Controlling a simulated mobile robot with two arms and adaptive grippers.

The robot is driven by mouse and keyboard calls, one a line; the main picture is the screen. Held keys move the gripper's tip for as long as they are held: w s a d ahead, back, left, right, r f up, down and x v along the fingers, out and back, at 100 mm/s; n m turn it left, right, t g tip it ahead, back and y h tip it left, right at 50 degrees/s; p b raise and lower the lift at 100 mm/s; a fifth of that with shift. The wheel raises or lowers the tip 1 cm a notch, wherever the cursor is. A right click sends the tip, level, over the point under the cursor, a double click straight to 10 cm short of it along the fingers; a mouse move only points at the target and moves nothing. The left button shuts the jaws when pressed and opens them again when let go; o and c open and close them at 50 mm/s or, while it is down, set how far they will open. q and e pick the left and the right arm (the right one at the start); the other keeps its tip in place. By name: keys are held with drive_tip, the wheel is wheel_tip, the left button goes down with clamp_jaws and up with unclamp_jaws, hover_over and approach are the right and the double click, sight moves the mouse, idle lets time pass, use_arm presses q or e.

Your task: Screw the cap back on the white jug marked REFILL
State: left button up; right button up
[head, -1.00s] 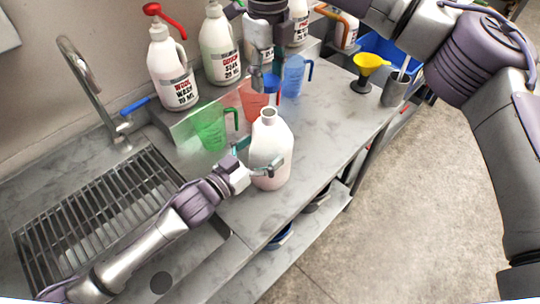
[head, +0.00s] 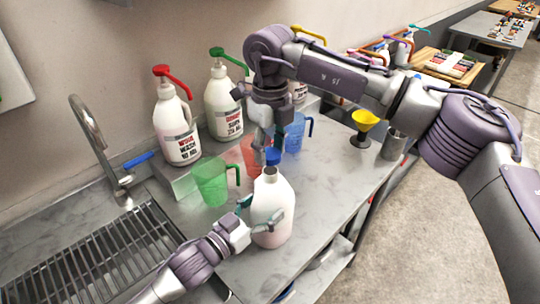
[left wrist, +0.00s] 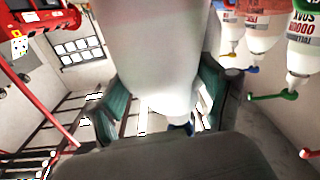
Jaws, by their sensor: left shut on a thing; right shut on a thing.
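The white jug (head: 272,208) stands upright on the counter with its neck uncapped in the head view. Any REFILL marking on it is hidden from me. My left gripper (head: 257,218) is shut around the jug's body from the left. In the left wrist view the jug (left wrist: 155,50) appears upside down between the teal finger pads. My right gripper (head: 266,145) points down and is shut on a small blue cap (head: 273,156). The cap is just above the jug's neck, with a small gap seeming to remain between them.
A green measuring jug (head: 211,183), a red one (head: 251,155) and a blue one (head: 295,133) stand close behind the jug. Pump bottles (head: 177,130) line the wall.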

drive_tip(key=shift+f, duration=0.7)
drive_tip(key=shift+f, duration=0.1)
drive_tip(key=shift+f, duration=0.8)
drive_tip(key=shift+f, duration=0.55)
